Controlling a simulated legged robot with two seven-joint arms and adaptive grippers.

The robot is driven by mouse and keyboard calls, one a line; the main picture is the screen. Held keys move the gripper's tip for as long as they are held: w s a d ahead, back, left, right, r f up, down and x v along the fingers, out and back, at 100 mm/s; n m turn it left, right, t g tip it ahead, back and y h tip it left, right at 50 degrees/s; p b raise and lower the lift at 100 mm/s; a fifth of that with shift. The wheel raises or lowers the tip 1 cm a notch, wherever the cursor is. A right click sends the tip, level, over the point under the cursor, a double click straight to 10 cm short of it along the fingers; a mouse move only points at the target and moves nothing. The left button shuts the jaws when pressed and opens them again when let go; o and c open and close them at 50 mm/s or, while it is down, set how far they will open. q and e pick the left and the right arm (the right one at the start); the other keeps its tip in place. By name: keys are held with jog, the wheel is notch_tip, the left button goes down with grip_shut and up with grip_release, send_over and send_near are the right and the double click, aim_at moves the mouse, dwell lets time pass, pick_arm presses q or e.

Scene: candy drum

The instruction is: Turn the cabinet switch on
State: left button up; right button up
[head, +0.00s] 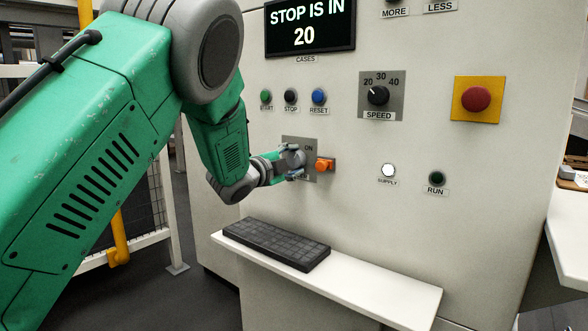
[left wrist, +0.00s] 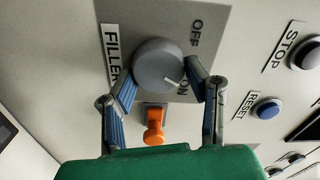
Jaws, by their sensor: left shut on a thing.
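The cabinet switch is a round grey knob (left wrist: 158,62) on a grey plate (left wrist: 122,15) labelled FILLER, with OFF and ON marks. It also shows in the head view, partly behind the fingers (head: 295,157). The white line on the knob points towards ON. My left gripper (left wrist: 160,74) is shut on the knob, one finger at each side; it also shows in the head view (head: 294,162). An orange piece (left wrist: 154,125) sticks out beside the knob, between the fingers in the wrist view; it also shows in the head view (head: 324,165). My right gripper is not in view.
A shelf (head: 385,290) with a dark keyboard (head: 276,244) juts out below. Start, stop and reset buttons (head: 319,97) sit above the switch. A speed dial (head: 378,96) and a red button on yellow (head: 475,99) are to the right. A display (head: 310,27) reads "STOP IS IN 20".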

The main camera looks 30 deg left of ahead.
pick_arm(q)
jog(key=shift+f+m+b, duration=0.2)
jog(key=shift+m+b, duration=0.35)
jog(key=shift+m, duration=0.25)
jog(key=shift+f+m+b, duration=0.15)
jog(key=shift+m+b, duration=0.35)
jog(key=shift+m, duration=0.3)
jog(key=o, duration=1.1)
jog(key=shift+o, duration=0.2)
jog(key=shift+w, duration=0.15)
jog(key=shift+s+a+r, duration=0.1)
jog(key=shift+s, duration=0.1)
jog(key=s, duration=1.1)
jog(key=shift+s+a, duration=0.3)
jog(key=shift+a, duration=0.15)
